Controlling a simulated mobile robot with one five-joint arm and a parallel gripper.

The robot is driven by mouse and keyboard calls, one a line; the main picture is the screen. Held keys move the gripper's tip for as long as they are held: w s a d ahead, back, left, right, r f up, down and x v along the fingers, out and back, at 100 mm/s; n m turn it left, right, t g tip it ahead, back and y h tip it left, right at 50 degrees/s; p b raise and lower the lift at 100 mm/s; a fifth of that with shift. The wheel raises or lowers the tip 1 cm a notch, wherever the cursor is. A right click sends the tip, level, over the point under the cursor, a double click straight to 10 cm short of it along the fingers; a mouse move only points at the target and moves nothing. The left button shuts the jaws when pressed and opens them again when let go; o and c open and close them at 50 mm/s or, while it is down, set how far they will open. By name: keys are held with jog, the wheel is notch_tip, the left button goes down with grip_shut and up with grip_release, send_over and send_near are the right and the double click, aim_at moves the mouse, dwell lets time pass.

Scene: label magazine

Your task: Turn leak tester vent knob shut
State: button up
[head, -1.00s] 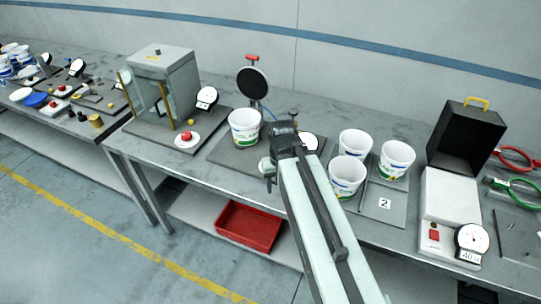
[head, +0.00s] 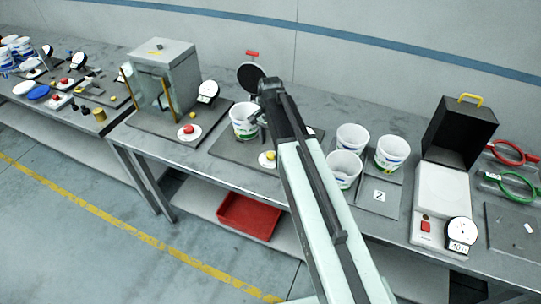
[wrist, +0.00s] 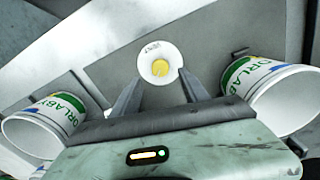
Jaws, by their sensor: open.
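The leak tester's vent knob is a small yellow knob (head: 267,156) on a white round plate, near the front of a dark base plate (head: 228,147). In the wrist view the yellow knob (wrist: 160,68) lies ahead of the fingertips, centred between them, with small unreadable print on its white plate. The tester's black round pad (head: 250,75) with a red handle (head: 252,53) stands behind. My gripper (wrist: 160,82) is open and empty, its two fingers apart. In the head view my arm partly hides the tester and its gauge.
A white tub (head: 243,121) stands on the tester base, left of my gripper. Several tubs (head: 392,152) stand to the right by a plate marked 2. A glass-sided cabinet (head: 165,75) with a red knob (head: 189,128) is at left.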

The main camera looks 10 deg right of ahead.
aim_at(270, 154)
notch_tip(270, 154, down, 7)
jog(key=b, duration=0.5)
jog(key=shift+r+b, duration=0.1)
jog(key=shift+b, duration=0.25)
jog(key=shift+r, duration=0.15)
grip_shut()
